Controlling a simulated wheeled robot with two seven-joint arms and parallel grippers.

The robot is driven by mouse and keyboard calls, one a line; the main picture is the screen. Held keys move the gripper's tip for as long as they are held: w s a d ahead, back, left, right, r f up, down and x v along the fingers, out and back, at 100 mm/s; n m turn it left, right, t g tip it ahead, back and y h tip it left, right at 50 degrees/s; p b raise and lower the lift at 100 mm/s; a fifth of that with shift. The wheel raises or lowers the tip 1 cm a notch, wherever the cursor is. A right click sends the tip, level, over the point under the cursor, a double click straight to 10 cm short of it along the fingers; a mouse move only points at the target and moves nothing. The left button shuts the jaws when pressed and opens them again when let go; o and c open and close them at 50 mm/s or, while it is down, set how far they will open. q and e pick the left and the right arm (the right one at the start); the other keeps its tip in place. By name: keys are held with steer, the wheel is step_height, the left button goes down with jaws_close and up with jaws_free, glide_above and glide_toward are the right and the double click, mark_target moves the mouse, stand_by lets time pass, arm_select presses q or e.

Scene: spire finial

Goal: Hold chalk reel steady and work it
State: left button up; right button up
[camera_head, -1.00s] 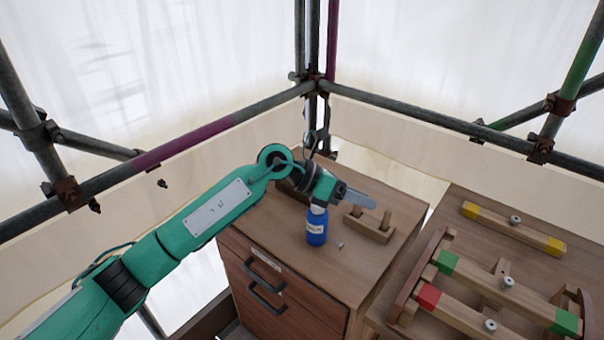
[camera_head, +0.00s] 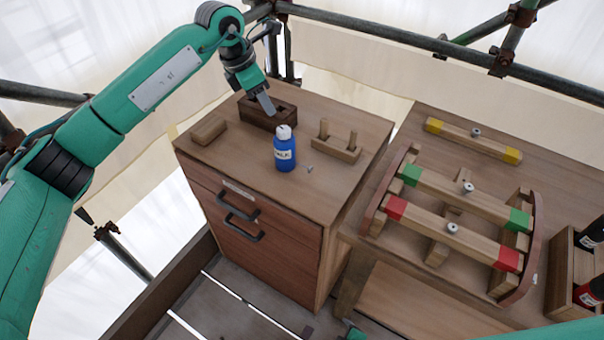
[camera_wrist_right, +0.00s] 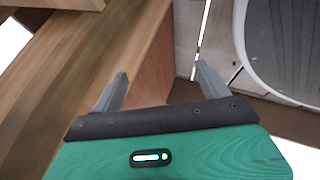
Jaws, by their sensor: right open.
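A blue bottle (camera_head: 285,152) with a pale top and a white label stands upright on the wooden cabinet top (camera_head: 235,150) in the head view. The label is too small to read surely, and I cannot tell whether this is the chalk reel. My left gripper (camera_head: 267,104) points down just behind the bottle, over the front of a dark wooden holder (camera_head: 285,110). Its fingers overlap in this view, so its opening is hidden. My right gripper (camera_wrist_right: 162,76) has its fingers wide apart with nothing between them, beside a wooden edge in the right wrist view.
A wooden block (camera_head: 208,131) and a two-peg stand (camera_head: 339,146) flank the bottle. A small grey piece (camera_head: 309,169) lies between. On the right bench, a wooden frame holds bars with red (camera_head: 396,207) and green ends. A bottle crate (camera_head: 567,270) stands far right.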

steer(key=w+a+r+n+t+y, duration=0.2)
steer(key=w+a+r+n, duration=0.35)
steer(key=r, duration=0.35)
steer(key=w+a+r+n+t+y, duration=0.15)
steer(key=w+a+r+n, duration=0.35)
steer(key=r, duration=0.5)
steer(key=w+a+r+n+t+y, duration=0.2)
steer(key=w+a+r+n+t, duration=0.15)
steer(key=w+r+n, duration=0.45)
steer(key=a+r+n+t+y, duration=0.1)
steer(key=a+r+n, duration=0.15)
steer(key=r, duration=0.45)
steer(key=a+r+n+y, duration=0.1)
steer(key=a+r+n, duration=0.15)
steer(key=r, duration=0.45)
steer(key=n+t+h, duration=0.2)
steer(key=n+h, duration=0.1)
steer(key=n, duration=0.1)
glide_toward(282, 142)
steer(key=f, duration=0.1)
steer(key=d+f, duration=0.1)
steer(key=f, duration=0.1)
steer(key=shift+s+f, duration=0.1)
steer(key=shift+s, duration=0.05)
steer(key=shift+w+h, duration=0.25)
steer(key=x, duration=1.3)
steer(key=shift+w+a, duration=0.1)
